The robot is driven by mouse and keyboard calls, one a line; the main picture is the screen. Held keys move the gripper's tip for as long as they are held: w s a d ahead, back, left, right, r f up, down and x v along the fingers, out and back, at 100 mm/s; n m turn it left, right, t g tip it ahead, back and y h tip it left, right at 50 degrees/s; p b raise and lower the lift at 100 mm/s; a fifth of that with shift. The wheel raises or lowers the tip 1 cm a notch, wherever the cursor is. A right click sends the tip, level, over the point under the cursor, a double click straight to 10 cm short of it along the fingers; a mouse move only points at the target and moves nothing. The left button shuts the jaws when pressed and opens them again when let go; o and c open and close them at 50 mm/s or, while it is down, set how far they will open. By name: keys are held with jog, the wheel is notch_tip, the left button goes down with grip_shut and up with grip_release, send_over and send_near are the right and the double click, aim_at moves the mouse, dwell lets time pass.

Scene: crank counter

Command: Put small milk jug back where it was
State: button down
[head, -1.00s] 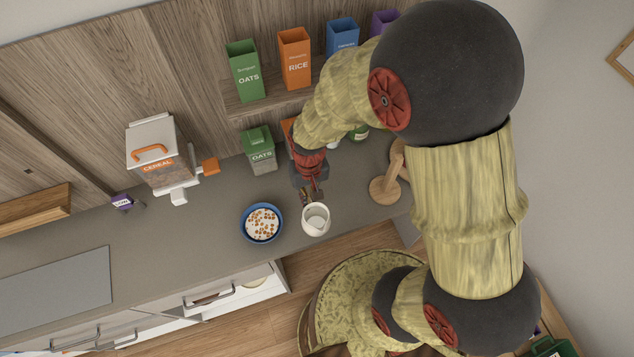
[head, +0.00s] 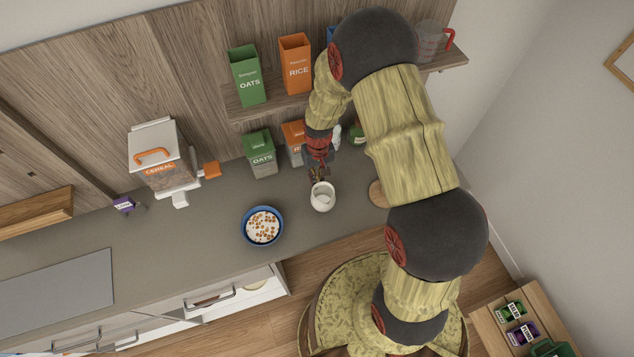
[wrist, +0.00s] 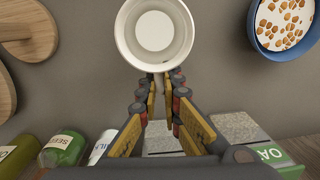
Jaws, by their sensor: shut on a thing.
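The small milk jug (head: 322,197) is white, round and open at the top. My gripper (head: 316,177) is shut on it from the wall side. In the wrist view the jug (wrist: 154,40) is beyond the fingertips of my gripper (wrist: 156,80), which close on a narrow part at its near side, probably its handle. I look down into it and see a pale inside. I cannot tell whether its base touches the counter.
A blue bowl (head: 262,227) with milk and cereal stands to the left. A cereal dispenser (head: 160,160) is farther left. A green oats box (head: 259,154) and an orange box (head: 295,142) stand behind. A wooden stand (wrist: 28,28) is nearby. Counter between bowl and dispenser is clear.

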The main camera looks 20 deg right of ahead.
aim_at(321, 193)
jog(key=shift+f, duration=1.5)
jog(key=shift+f, duration=0.2)
jog(key=c, duration=2)
grip_release()
jog(key=shift+r, duration=0.15)
